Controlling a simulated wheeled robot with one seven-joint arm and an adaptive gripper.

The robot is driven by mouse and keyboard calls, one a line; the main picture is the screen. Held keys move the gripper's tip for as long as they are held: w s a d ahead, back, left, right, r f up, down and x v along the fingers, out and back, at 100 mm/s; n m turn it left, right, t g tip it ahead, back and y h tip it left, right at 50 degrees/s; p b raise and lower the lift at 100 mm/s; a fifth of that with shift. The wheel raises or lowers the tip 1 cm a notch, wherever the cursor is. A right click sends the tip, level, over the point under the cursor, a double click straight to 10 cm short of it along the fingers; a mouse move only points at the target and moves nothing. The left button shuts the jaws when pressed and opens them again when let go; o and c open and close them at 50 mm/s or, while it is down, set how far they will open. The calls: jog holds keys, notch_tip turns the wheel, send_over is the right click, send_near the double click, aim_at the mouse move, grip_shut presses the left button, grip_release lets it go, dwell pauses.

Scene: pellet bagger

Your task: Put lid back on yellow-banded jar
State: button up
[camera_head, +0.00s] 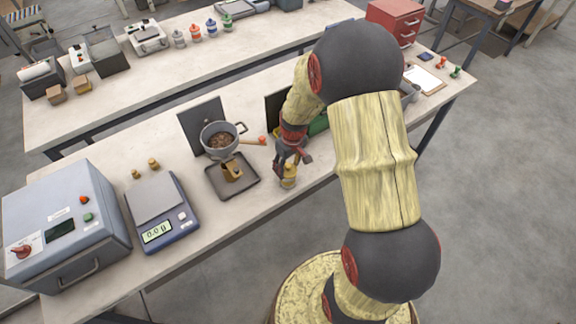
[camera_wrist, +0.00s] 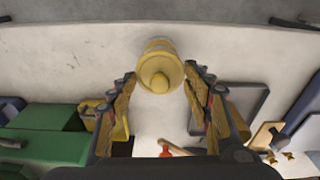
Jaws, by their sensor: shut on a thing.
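The yellow-banded jar (camera_head: 289,182) stands upright near the front edge of the bench. In the wrist view a little of its body (camera_wrist: 158,46) shows past a round yellow lid (camera_wrist: 158,77) with a central knob. My gripper (camera_head: 289,160) points down over the jar, with its fingers on either side of the lid; in the wrist view the fingertips (camera_wrist: 160,76) flank it. The gripper is shut on the lid. The lid lines up closely with the jar mouth, but I cannot tell whether it rests on the rim or hangs just above it.
A dark tray (camera_head: 246,190) with a tan scoop-like piece (camera_head: 231,170) lies left of the jar. Behind it stands a grey pot (camera_head: 222,139) of pellets. A scale (camera_head: 158,211) and a grey machine (camera_head: 65,225) are further left. A green case (camera_wrist: 45,135) is close by.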

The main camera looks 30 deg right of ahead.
jog(key=o, duration=0.8)
jog(key=o, duration=0.5)
jog(key=shift+c, duration=0.2)
jog(key=shift+o, duration=0.6)
jog(key=shift+r, duration=0.1)
jog(key=shift+r+p, duration=2.2)
jog(key=shift+r, duration=1.2)
jog(key=shift+c, duration=1.4)
